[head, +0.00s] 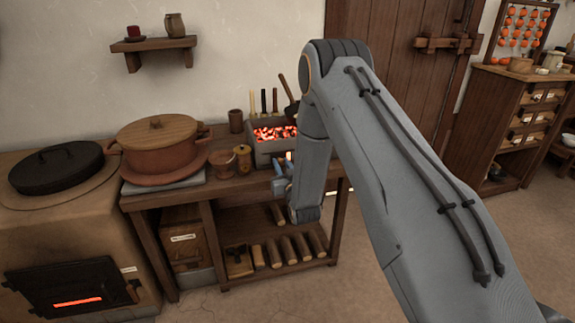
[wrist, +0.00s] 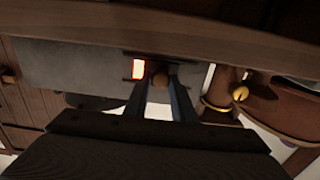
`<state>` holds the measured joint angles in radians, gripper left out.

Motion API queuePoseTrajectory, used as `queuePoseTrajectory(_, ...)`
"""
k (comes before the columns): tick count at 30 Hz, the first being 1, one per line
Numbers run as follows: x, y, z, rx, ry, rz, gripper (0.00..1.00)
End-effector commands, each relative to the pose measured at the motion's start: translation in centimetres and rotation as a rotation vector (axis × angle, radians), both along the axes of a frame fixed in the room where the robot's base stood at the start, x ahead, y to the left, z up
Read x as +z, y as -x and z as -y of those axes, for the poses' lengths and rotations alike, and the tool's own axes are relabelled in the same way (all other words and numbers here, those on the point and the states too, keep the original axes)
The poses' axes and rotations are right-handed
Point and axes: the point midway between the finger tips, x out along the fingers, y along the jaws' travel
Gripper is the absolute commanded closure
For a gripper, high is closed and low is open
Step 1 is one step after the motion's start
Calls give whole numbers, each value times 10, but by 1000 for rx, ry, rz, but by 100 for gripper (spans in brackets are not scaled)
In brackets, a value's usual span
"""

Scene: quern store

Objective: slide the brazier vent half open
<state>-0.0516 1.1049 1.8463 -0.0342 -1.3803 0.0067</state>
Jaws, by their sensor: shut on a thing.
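The brazier (head: 262,152) is a grey box with glowing coals on top, standing on the wooden bench in the head view. Its grey front also shows in the wrist view (wrist: 85,68). A small round brown knob (wrist: 160,82) sits at the vent on that front. A bright glowing opening (wrist: 139,69) shows just left of the knob in the wrist view, so the vent is at least partly uncovered. My gripper (wrist: 160,90) is shut on the knob, one finger on each side. In the head view my gripper (head: 280,180) is at the brazier's front, partly hidden by my arm.
Left of the brazier stand small jars (head: 243,158) and a large lidded pot (head: 160,150). A stove (head: 60,235) with a glowing slot is at far left. Firewood (head: 285,250) lies on the bench's lower shelf. Tool handles (head: 264,101) rise behind the brazier.

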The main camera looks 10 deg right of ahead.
Motion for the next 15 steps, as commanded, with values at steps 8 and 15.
queuePoseTrajectory(8, 0, 0, 4, -5, 0, 1, 60)
queuePoseTrajectory(15, 0, 2, 4, -5, 0, 0, 60)
